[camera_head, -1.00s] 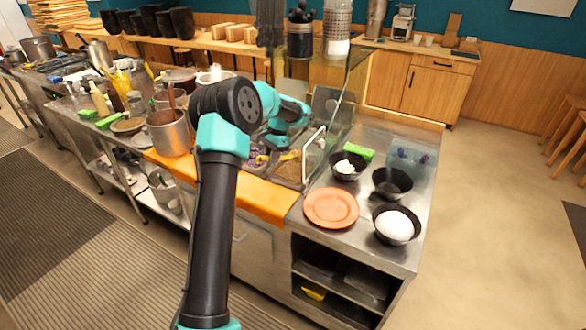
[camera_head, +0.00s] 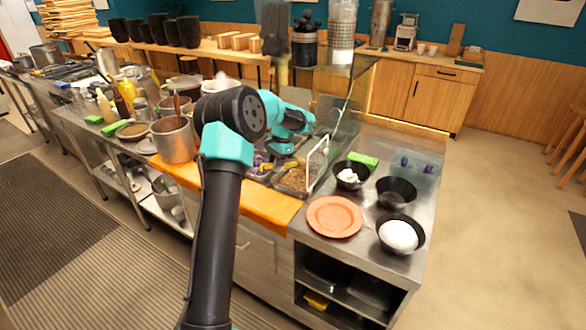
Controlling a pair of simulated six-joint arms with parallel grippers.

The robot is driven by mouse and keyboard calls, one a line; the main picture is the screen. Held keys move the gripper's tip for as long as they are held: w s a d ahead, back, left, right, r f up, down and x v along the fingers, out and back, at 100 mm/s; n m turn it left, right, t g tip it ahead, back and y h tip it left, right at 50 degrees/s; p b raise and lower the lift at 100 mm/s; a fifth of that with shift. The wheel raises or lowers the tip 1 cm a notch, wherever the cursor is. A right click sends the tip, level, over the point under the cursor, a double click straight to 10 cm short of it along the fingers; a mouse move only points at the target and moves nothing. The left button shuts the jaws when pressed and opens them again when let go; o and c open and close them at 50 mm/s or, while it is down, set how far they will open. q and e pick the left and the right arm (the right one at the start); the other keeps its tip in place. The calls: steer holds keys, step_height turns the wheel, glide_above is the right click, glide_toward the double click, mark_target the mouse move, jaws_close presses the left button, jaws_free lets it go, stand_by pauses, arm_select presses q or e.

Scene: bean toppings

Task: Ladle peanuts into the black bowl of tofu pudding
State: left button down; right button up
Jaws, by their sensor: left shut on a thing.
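A black bowl (camera_head: 381,245) filled with smooth white pudding stands at the counter's front right. A bin of tan, grainy topping (camera_head: 297,178), possibly the peanuts, sits in the counter behind the orange strip. My left gripper (camera_head: 279,148) is over the topping bins, left of the bowls. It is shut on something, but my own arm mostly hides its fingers. A ladle cannot be made out clearly; a small yellow piece shows beside the gripper. My right gripper is not in view.
An orange plate (camera_head: 335,217) lies left of the pudding bowl. An empty black bowl (camera_head: 396,192) and a black bowl with white pieces (camera_head: 351,175) stand behind. A white-edged upright panel (camera_head: 318,160) separates bins from bowls. A metal pot (camera_head: 174,142) stands left.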

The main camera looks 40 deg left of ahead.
arm_select(q)
steer(key=shift+r, duration=1.55)
